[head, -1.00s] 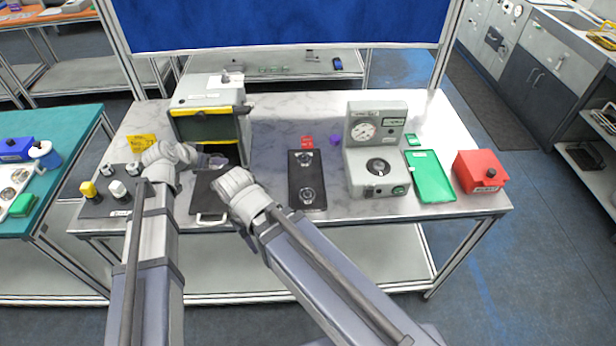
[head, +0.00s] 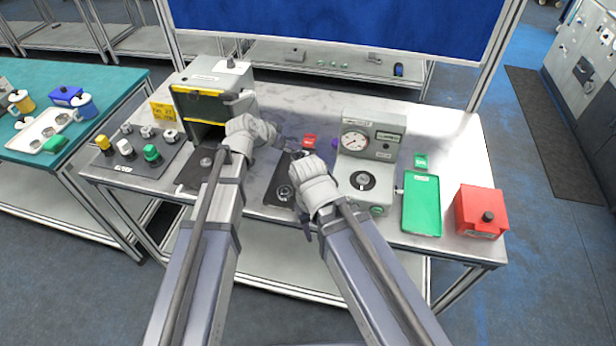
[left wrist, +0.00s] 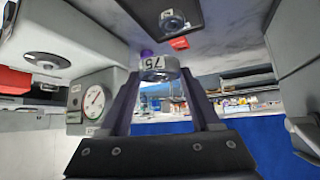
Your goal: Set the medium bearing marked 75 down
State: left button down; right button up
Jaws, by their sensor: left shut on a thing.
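The medium bearing marked 75 (left wrist: 158,68) is a metal ring with its number upside down in the left wrist view. My left gripper (left wrist: 163,82) is shut on it, in the air. In the head view my left gripper (head: 282,141) reaches over the far end of the black tray (head: 268,188), where the held bearing is hard to make out. Another bearing (head: 285,192) lies on the near part of this tray; one also shows on the tray in the left wrist view (left wrist: 172,21). My right gripper (head: 300,158) is beside the tray, its fingers unclear.
A gauge machine (head: 368,165) stands right of the tray, then a green tray (head: 421,205) and a red box (head: 480,211). A red block (head: 309,141) is behind the tray. A yellow-edged scanner box (head: 212,95) and a plate with knobs (head: 125,172) are at the left.

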aim_at(289, 178)
pick_arm(q)
jog(key=shift+f+m+b, duration=0.3)
jog(key=shift+f+b, duration=0.2)
jog(key=shift+f, duration=0.25)
jog(key=shift+s+a+f+m+g+h+b, duration=0.2)
jog(key=shift+a+f+m+g+h+b, duration=0.15)
jog(key=shift+f+m+g+b, duration=0.2)
jog(key=shift+s+d+m, duration=0.1)
jog(key=shift+m, duration=0.15)
notch_tip(289, 178, down, 10)
jog(key=b, duration=1)
jog(key=shift+r, duration=0.1)
jog(key=shift+f, duration=0.25)
jog(key=shift+c, duration=0.6)
grip_release()
jog(key=shift+r, duration=0.1)
